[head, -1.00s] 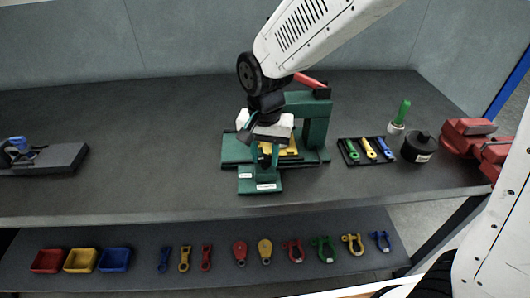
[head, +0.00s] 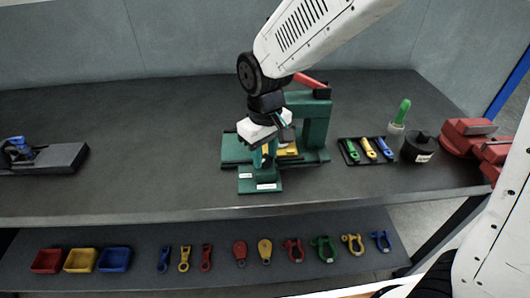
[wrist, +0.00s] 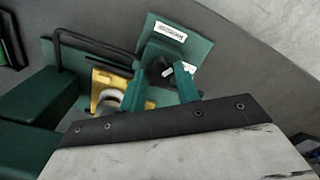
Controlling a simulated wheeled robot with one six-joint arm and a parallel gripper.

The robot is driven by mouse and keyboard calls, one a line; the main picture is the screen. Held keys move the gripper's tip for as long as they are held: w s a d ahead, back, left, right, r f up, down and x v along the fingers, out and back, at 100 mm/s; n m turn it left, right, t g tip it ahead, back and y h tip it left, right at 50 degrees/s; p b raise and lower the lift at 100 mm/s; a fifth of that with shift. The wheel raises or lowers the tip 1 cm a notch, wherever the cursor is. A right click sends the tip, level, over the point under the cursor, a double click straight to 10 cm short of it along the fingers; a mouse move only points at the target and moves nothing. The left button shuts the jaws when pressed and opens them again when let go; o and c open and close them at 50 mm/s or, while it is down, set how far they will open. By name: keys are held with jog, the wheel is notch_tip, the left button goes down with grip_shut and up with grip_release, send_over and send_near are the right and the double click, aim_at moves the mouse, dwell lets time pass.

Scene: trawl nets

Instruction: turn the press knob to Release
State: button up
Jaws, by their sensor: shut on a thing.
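The green press (head: 315,125) stands on the bench with a red handle (head: 308,80) at its top. My gripper (head: 264,160) points down at the front part of the press. In the wrist view, the two green fingers of my gripper (wrist: 162,84) close around the press knob (wrist: 163,68), a dark green piece on the labelled front plate (wrist: 195,48). The fingers hide much of the knob, and I cannot read which setting it points to. A yellow block (wrist: 110,82) sits in the press beside the fingers; it also shows in the head view (head: 288,151).
A black tray (head: 343,151) with green, yellow and blue tools lies right of the press, near a black round pot (head: 419,147) and a red vise (head: 470,138). Bins and shackles sit on the lower shelf (head: 140,277).

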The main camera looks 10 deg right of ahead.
aim_at(265, 158)
jog(key=n, duration=0.6)
jog(key=shift+n, duration=0.3)
dwell(0.4)
jog(key=o, duration=1)
jog(key=shift+c, duration=0.2)
jog(key=shift+r, duration=0.1)
notch_tip(265, 158, up, 8)
jog(key=shift+f, duration=0.15)
